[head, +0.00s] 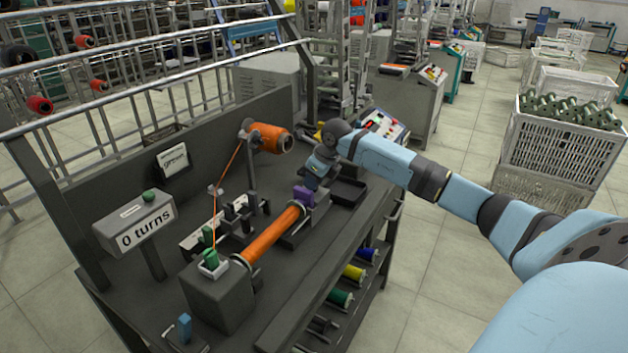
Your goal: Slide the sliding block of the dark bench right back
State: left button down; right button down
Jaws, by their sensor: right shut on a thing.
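The dark bench (330,255) runs diagonally through the head view. Its sliding block (303,222) is grey, with a purple grip (302,195) on top, and stands at the far right end of an orange tube (270,236). My right gripper (308,188) points down at the purple grip and is shut on it; the fingertips are small and partly hidden. The tube's near end meets the grey headstock box (217,295), which has a green knob (210,257) on top. I cannot tell whether the block touches the tube. My left gripper is out of view.
A black tray (348,191) lies just right of the block. An orange thread spool (268,138) stands behind, its thread running down towards the green knob. A sign (147,232) reads "0 turns". Coloured spools (353,272) sit on the shelf below.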

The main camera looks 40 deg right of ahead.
jog(key=d, duration=0.1)
jog(key=w+d, duration=0.1)
jog(key=d, duration=0.1)
jog(key=shift+r, duration=0.2)
jog(key=c, duration=1.4)
grip_release()
jog(key=shift+d, duration=0.1)
jog(key=o, duration=0.4)
jog(key=shift+f, duration=0.15)
jog(key=shift+o, duration=0.2)
jog(key=shift+s, duration=0.1)
jog(key=v, duration=1.3)
jog(key=shift+s+r+p, duration=0.15)
jog(key=shift+r+p, duration=0.2)
jog(key=shift+p, duration=0.1)
jog(key=shift+d+f, duration=0.1)
